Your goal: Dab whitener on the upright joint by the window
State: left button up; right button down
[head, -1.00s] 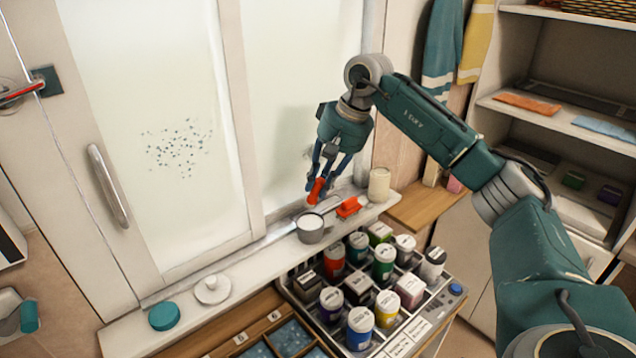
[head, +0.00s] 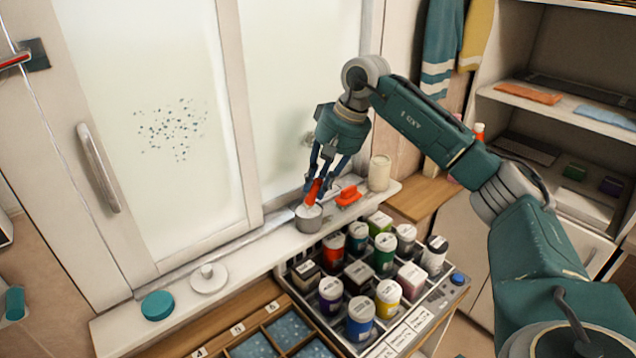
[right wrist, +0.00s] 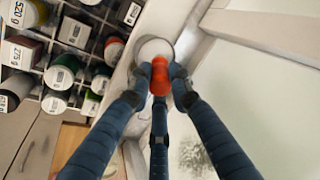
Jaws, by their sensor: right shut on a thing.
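My right gripper (head: 321,178) is shut on an orange-red tool (head: 313,193), which points down. The tool's lower end is at the mouth of a small grey pot (head: 309,224) with white contents, on the sill. Its very tip is hidden, so I cannot tell how deep it goes. In the right wrist view the fingers (right wrist: 160,85) close around the orange tool (right wrist: 160,68), with the white-filled pot (right wrist: 153,47) just beyond. Upright frame members (head: 238,110) stand by the frosted panes; I cannot tell which holds the joint. My left gripper is not in view.
On the sill (head: 252,262) are an orange-red object (head: 348,196), a cream cylinder (head: 379,173), a white lidded disc (head: 208,278) and a teal disc (head: 158,305). A tray (head: 448,296) of several labelled jars stands close in front of the pot.

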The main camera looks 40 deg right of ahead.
jog(key=shift+f+b, duration=0.4)
jog(key=shift+f, duration=0.2)
dwell(0.6)
jog(key=shift+s+f, duration=0.1)
dwell(0.9)
notch_tip(320, 180, up, 2)
jog(key=shift+r+p, duration=0.1)
jog(key=shift+p, duration=0.9)
jog(key=shift+r+p, duration=2.05)
jog(key=shift+r, duration=0.45)
